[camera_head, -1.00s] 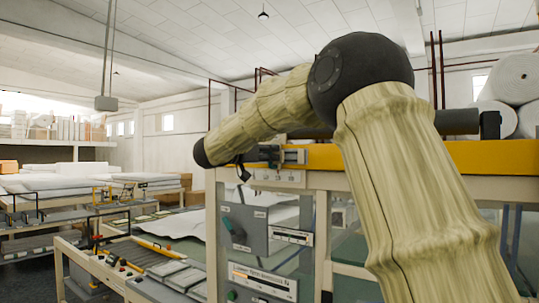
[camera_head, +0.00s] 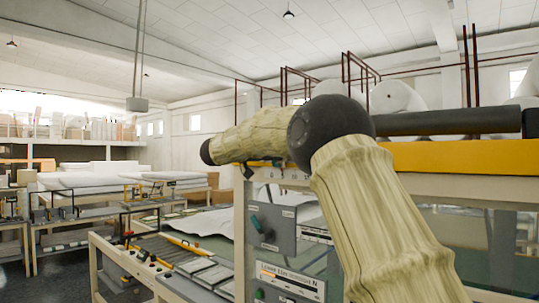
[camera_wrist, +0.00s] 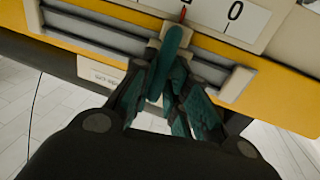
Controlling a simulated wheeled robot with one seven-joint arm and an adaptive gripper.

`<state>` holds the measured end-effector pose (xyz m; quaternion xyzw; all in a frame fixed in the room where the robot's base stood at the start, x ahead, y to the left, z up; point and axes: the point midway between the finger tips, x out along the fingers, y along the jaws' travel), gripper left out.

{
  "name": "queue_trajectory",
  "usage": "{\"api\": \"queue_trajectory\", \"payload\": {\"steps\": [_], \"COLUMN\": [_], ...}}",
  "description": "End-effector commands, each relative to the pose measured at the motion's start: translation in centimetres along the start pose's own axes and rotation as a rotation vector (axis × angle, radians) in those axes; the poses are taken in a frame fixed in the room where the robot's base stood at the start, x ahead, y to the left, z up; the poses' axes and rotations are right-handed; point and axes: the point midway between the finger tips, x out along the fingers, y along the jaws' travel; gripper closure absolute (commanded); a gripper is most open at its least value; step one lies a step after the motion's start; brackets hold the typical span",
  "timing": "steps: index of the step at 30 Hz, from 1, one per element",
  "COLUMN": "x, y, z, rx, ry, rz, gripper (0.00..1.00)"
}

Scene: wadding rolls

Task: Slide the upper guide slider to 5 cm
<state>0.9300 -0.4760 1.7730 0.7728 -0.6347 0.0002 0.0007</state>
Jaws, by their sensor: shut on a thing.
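In the wrist view, the upper guide slider is a small pale block with an upright teal handle (camera_wrist: 174,42), set on a grey rail (camera_wrist: 100,32). A red pointer (camera_wrist: 183,13) stands above it against a white scale (camera_wrist: 255,14). The pointer is left of the 0 mark; another figure beside it is cut off at the top edge. My gripper (camera_wrist: 173,82) is shut on the slider's handle, its dark teal fingers around the handle's lower part.
The rail sits on the machine's yellow beam (camera_head: 450,156). Below are a grey control panel (camera_head: 272,222) with a green knob and a lower display box (camera_head: 290,280). Tables with white sheets (camera_head: 100,182) stand at the left. Dark floor lies front left.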

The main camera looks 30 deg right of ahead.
Motion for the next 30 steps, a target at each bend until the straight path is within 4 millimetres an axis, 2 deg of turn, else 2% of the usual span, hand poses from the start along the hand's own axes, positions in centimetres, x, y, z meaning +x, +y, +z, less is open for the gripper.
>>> {"api": "queue_trajectory", "payload": {"steps": [7,8,10,22,26,30], "x": [0.0,0.0,0.0,-0.5,-1.8,-4.3], "y": [0.1,0.1,0.1,0.0,-0.1,0.0], "z": [-0.1,-0.1,0.0,0.1,0.1,0.1], "rx": [0.002,0.002,0.001,-0.001,-0.001,-0.001], "ry": [0.000,0.000,0.000,-0.001,-0.001,-0.001], "rz": [0.001,0.001,0.001,-0.001,-0.002,-0.002], "gripper": [1.00,0.79,0.66,0.66,0.66,0.66]}}
